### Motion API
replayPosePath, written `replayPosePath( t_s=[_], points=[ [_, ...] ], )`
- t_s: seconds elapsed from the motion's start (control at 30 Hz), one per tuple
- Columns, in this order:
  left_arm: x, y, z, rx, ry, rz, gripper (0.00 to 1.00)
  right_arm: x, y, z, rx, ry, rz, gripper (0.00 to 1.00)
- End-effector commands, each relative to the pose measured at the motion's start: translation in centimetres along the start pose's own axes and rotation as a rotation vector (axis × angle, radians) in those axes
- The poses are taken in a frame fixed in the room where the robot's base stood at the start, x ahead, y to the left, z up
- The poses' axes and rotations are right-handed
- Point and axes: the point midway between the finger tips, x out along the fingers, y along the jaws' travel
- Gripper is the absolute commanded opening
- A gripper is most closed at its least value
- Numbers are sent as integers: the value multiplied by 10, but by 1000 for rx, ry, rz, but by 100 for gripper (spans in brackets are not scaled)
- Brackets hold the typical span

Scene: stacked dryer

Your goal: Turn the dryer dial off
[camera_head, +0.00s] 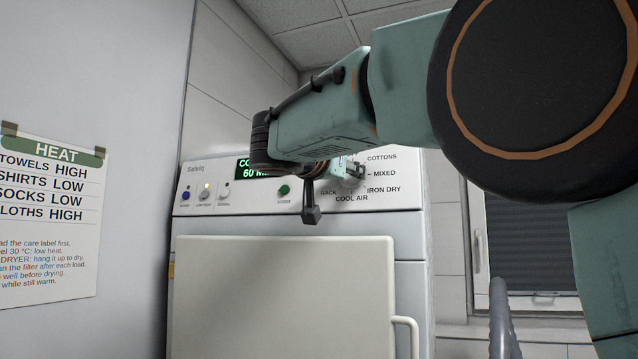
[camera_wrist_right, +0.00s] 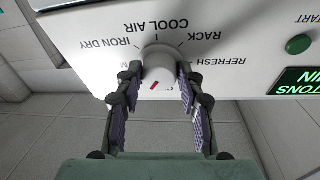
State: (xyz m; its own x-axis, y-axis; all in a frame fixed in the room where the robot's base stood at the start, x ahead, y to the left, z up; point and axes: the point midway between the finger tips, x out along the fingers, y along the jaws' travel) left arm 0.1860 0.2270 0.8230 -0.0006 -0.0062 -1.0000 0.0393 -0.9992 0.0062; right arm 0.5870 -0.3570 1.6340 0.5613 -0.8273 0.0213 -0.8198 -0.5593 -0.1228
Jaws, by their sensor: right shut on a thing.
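The dryer dial (camera_wrist_right: 160,65) is a white round knob with a red mark on its face, seen upside down in the right wrist view. Labels such as IRON DRY, COOL AIR, RACK and REFRESH ring it; those on the near side are hidden by knob and fingers. My right gripper (camera_wrist_right: 157,88) is shut on the dial, one finger on each side. In the head view my right gripper (camera_head: 348,172) is at the panel and mostly covers the dial. I cannot tell which label the red mark points at. My left gripper is out of view.
The dryer's green display (camera_head: 248,170) is partly hidden by my arm; it shows 60. A green button (camera_head: 284,190) and several small buttons are left of the dial. The dryer door (camera_head: 285,295) below is shut. A HEAT sign (camera_head: 50,215) hangs on the left wall.

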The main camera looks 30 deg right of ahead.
Motion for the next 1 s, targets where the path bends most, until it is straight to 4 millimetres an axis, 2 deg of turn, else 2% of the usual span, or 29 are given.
replayPosePath(
  t_s=[0.03, 0.1, 0.4, 0.7, 1.0],
  points=[
    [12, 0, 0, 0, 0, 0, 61, 0, 2, 6, -34, 3, -7, 7],
    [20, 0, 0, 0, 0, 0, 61, 0, 2, 6, -92, 8, -20, 7],
    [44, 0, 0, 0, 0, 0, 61, 0, 3, 6, -339, 27, -72, 7],
    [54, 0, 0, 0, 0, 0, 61, 0, 4, 4, -522, 41, -110, 7],
    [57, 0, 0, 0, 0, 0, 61, 1, 4, 4, -602, 46, -128, 7]
  ],
)
